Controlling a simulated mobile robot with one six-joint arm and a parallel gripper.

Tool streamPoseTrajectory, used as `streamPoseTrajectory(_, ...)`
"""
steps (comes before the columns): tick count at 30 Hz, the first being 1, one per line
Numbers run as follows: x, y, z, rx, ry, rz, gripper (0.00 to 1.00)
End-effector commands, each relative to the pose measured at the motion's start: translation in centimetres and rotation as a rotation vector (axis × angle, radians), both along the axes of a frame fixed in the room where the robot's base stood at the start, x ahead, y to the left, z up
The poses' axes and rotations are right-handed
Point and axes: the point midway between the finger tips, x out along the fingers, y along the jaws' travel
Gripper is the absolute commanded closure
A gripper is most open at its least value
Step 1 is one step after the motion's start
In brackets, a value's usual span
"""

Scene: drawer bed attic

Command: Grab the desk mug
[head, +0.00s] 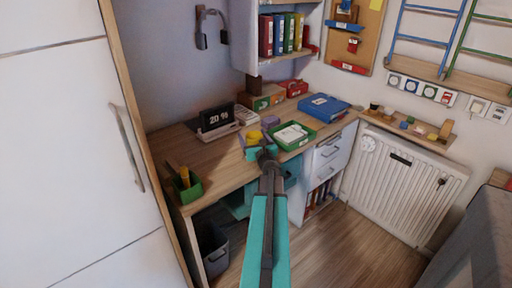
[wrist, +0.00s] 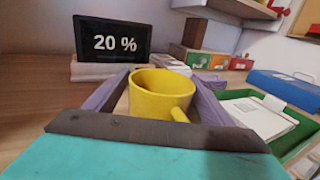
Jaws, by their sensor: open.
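The desk mug (wrist: 160,92) is yellow and stands upright on the wooden desk, its handle turned toward the camera and slightly right. In the wrist view my gripper (wrist: 155,90) is open, with one purple finger on each side of the mug. I cannot tell whether the fingers touch it. In the head view my gripper (head: 262,132) is over the desk, and the mug (head: 254,137) shows as a small yellow patch partly hidden by it.
A screen reading 20 % (wrist: 112,40) stands behind the mug. A green tray (head: 309,137) with white paper lies close on the right. A blue binder (head: 324,106) is further right. A green pen box (head: 187,187) stands at the desk's left end.

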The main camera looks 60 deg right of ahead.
Motion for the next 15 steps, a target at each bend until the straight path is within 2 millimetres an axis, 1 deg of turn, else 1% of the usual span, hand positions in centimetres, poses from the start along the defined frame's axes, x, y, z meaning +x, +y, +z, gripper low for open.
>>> streamPoseTrajectory(5,-0.01,0.00,0.00,0.000,0.000,0.000,0.24)
streamPoseTrajectory(8,-0.01,0.00,0.00,0.000,0.000,0.000,0.39)
streamPoseTrajectory(12,-0.01,0.00,-0.01,0.000,0.000,0.000,0.63)
streamPoseTrajectory(14,-0.01,0.00,-0.01,0.000,0.000,0.000,0.73)
streamPoseTrajectory(15,-0.01,0.01,0.03,0.000,0.000,0.000,0.73)
